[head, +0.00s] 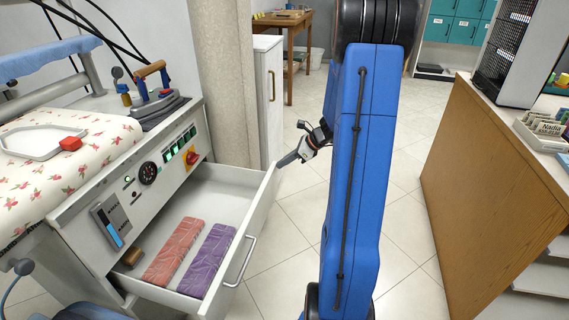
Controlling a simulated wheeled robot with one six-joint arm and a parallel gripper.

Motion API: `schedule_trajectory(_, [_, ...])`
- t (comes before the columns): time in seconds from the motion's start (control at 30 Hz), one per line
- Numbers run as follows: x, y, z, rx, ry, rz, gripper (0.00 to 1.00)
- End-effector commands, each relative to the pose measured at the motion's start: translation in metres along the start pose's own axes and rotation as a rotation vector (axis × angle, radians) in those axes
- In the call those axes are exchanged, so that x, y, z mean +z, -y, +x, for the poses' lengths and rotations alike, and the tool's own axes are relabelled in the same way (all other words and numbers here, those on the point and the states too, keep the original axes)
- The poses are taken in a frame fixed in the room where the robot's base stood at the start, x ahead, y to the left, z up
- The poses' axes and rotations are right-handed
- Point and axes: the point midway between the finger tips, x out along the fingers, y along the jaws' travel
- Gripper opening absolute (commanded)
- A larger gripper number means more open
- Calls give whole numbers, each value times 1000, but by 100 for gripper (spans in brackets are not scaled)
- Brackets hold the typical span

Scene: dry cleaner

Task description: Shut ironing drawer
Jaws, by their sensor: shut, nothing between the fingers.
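The ironing drawer (259,219) is pulled out from the front of the ironing station (165,150), under its control panel. Its bar handle (241,262) is on the outer face. Inside lie a folded pink cloth (172,252), a folded purple cloth (207,261) and a small brown item (131,257). My gripper (283,161) is shut and empty. In the picture it appears just right of the drawer front's far top corner. I cannot tell whether it touches the drawer. My blue arm hides part of the floor behind it.
An iron (158,98) rests on top of the station, beside a flowered ironing cover (70,160). A white cabinet (268,95) and a column (224,80) stand behind the drawer. A wooden counter (490,190) is at the right. Tiled floor (290,235) is clear between.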

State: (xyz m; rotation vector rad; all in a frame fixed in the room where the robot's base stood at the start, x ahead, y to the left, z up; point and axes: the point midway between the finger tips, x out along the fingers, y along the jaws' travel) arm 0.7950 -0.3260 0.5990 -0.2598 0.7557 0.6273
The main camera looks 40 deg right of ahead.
Motion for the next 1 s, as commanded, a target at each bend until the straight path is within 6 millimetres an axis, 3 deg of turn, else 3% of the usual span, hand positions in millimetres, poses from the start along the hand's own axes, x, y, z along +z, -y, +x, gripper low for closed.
schedule_trajectory(0.27, [24, -1, 24, 3, 0, -4, 0])
schedule_trajectory(0.7, [100, -2, 100, 4, 0, -5, 0])
schedule_trajectory(1.0, [137, -1, 138, 2, 0, -2, 0])
